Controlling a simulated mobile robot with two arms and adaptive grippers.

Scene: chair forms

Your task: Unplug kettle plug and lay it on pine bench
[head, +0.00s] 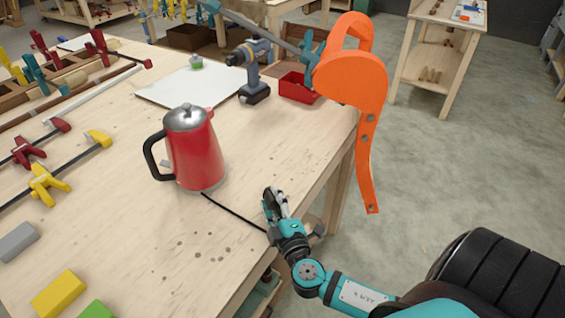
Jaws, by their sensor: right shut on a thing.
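A red kettle (193,150) with a silver lid and black handle stands upright on the pine bench (150,240). Its black cord (232,212) runs across the bench top toward the right edge and goes out of sight at my right gripper. My right gripper (272,200) is at the bench's right edge, to the right of the kettle and apart from it. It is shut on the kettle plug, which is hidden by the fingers. I cannot tell whether the plug is still in a socket. My left gripper is not in view.
An orange curved chair form (352,90) rises beyond the bench's right edge. A drill (252,70), red bin (297,87) and white sheet (190,86) lie at the back. Clamps (48,183) and coloured blocks (59,294) fill the left. Bench top in front of the kettle is clear.

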